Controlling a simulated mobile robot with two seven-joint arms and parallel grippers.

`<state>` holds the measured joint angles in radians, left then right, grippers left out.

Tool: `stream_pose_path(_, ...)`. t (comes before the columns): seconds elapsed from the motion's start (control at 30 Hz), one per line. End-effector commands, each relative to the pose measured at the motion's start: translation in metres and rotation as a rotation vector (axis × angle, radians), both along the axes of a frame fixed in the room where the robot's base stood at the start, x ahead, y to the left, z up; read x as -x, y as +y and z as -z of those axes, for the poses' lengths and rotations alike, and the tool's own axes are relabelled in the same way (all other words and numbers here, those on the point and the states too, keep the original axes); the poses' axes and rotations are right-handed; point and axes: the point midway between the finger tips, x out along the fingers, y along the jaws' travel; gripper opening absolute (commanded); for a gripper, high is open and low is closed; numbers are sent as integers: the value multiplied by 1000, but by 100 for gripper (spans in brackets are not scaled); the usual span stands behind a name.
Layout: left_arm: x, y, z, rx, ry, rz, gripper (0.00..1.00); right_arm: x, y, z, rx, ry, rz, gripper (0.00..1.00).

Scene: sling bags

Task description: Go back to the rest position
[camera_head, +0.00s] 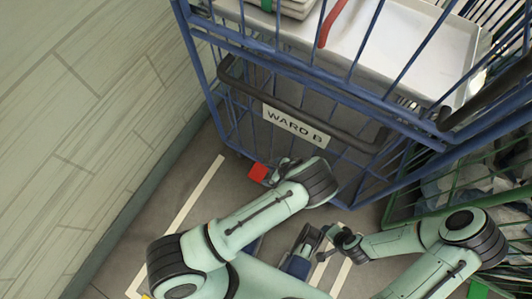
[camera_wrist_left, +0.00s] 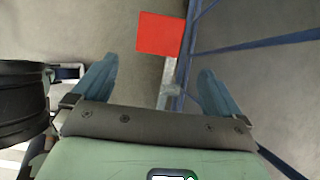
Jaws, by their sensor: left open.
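My left gripper (camera_head: 280,172) is low in front of the blue wire cart (camera_head: 205,75), beside its lower left corner. In the left wrist view its two blue-grey fingers (camera_wrist_left: 155,70) are wide apart with nothing between them. A flat red square (camera_wrist_left: 160,33) shows beyond the fingertips, beside a metal piece and a blue cart bar. In the head view the red square (camera_head: 258,172) is just left of the gripper. My right gripper (camera_head: 328,238) is lower right of it, over the floor; its fingers are too small to read.
A green wire basket (camera_head: 400,195) with bags stands at right. A pale wall (camera_head: 80,110) is at left. White lines mark the floor.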

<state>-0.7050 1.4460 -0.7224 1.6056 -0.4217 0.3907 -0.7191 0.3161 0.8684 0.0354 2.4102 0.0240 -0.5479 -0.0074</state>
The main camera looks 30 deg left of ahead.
Motion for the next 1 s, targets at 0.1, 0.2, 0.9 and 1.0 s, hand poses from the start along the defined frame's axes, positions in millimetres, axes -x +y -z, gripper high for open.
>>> stream_pose_path(0.1, 0, -7, -13, 1, -1, 0, 100, 5, 3, -4, -6, 13, -5, 43)
stream_pose_path(0.2, 1, -9, -16, 0, -1, 0, 100, 7, 4, -5, -9, 19, -8, 43)
stream_pose_path(0.9, 7, -4, -14, 23, -1, -50, 100, 7, 4, -7, -10, 18, -8, 43)
stream_pose_path(1.0, 25, 10, -7, 92, -11, -208, 100, 7, 4, -14, -10, 16, -8, 43)
